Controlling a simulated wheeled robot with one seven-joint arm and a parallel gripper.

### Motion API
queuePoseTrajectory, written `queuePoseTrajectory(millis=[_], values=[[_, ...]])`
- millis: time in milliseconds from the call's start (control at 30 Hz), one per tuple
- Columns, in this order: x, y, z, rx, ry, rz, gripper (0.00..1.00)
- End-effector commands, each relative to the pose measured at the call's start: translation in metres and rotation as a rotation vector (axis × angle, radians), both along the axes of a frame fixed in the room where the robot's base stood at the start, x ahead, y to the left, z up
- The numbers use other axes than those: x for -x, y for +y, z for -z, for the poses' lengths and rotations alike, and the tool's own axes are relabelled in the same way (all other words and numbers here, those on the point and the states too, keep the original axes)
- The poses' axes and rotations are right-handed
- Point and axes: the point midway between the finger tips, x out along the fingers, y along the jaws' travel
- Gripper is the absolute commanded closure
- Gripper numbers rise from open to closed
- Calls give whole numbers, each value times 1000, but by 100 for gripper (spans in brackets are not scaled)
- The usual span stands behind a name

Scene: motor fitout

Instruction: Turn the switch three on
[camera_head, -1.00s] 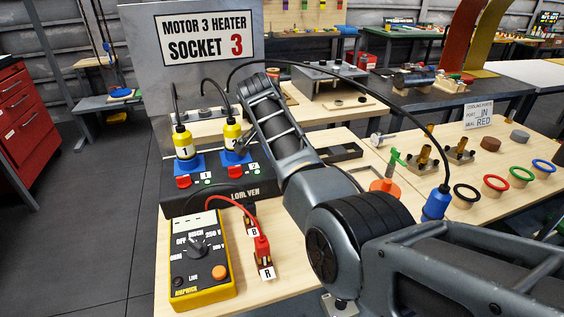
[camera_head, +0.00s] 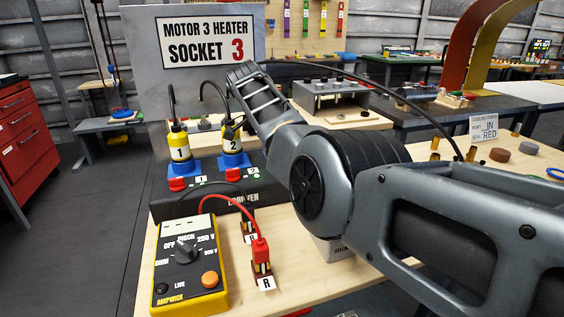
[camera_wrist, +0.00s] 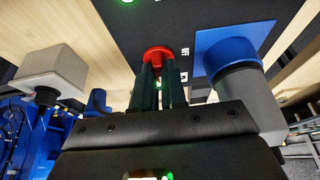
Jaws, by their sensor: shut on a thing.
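In the wrist view, a red switch (camera_wrist: 158,53) sits on a black panel face (camera_wrist: 110,35), right at the tips of my gripper (camera_wrist: 159,72). The two dark fingers are closed on it, one on each side. A small white label beside it is only partly readable. In the head view, the black switch box (camera_head: 215,204) carries red switch 1 (camera_head: 178,184) and red switch 2 (camera_head: 234,174). My arm covers the box's right part, so my gripper and the held switch are hidden there.
Yellow plugs 1 (camera_head: 179,149) and 2 (camera_head: 232,141) stand in blue sockets. The yellow meter (camera_head: 187,268) and red-leaded terminal (camera_head: 261,260) are in front. A blue square socket (camera_wrist: 232,45) is close to my gripper's right in the wrist view.

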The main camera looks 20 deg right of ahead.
Motion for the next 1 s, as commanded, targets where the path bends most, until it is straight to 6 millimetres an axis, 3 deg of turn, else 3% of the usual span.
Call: queuePoseTrajectory(millis=[367, 400, 633, 1000], values=[[0, 1, 0, -3, 0, 2, 100], [0, 1, 0, -3, 0, 2, 86], [0, 1, 0, -2, 0, 2, 64], [-1, 3, -8, -1, -2, 2, 63]])
